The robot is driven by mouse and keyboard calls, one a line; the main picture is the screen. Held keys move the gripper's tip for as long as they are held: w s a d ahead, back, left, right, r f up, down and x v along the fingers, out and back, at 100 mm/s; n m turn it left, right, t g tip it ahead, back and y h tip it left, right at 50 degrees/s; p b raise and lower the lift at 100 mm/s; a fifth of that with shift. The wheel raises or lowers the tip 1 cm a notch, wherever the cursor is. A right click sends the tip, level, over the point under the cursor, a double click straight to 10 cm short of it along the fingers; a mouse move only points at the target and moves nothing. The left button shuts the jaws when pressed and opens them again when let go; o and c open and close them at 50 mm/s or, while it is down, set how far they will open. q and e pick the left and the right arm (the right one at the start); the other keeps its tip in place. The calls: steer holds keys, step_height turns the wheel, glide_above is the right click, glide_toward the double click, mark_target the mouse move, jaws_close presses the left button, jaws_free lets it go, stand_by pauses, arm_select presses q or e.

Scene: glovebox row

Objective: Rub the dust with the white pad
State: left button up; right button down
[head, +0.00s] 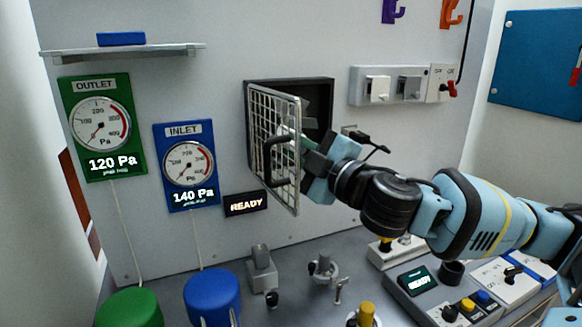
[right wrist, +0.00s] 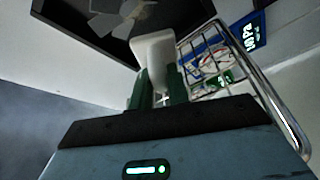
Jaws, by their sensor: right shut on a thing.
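My right gripper (head: 303,152) is in front of the dark square opening (head: 322,97) in the wall, beside the open wire-mesh door (head: 273,150). In the right wrist view its green fingers (right wrist: 158,82) are shut on the white pad (right wrist: 153,47), which points up toward the opening. A pale-bladed fan (right wrist: 122,18) shows inside the opening. In the head view the mesh and gripper largely hide the pad. I cannot make out dust, nor whether the pad touches anything. My left gripper is not in view.
The mesh door stands out from the wall with a dark handle (head: 272,163). Outlet (head: 101,125) and inlet (head: 188,165) gauge panels hang left of it. A switch strip (head: 398,85) is to the right. Fittings and a control box (head: 442,296) stand on the bench below.

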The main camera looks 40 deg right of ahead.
steer(key=shift+r, duration=0.35)
steer(key=shift+w+d, duration=0.1)
steer(key=shift+w, duration=0.15)
steer(key=w, duration=0.2)
steer(key=w+d, duration=0.1)
steer(key=w, duration=0.2)
steer(key=shift+w+d, duration=0.1)
steer(key=shift+w+d, duration=0.25)
steer(key=shift+w, duration=0.7)
stand_by(0.8)
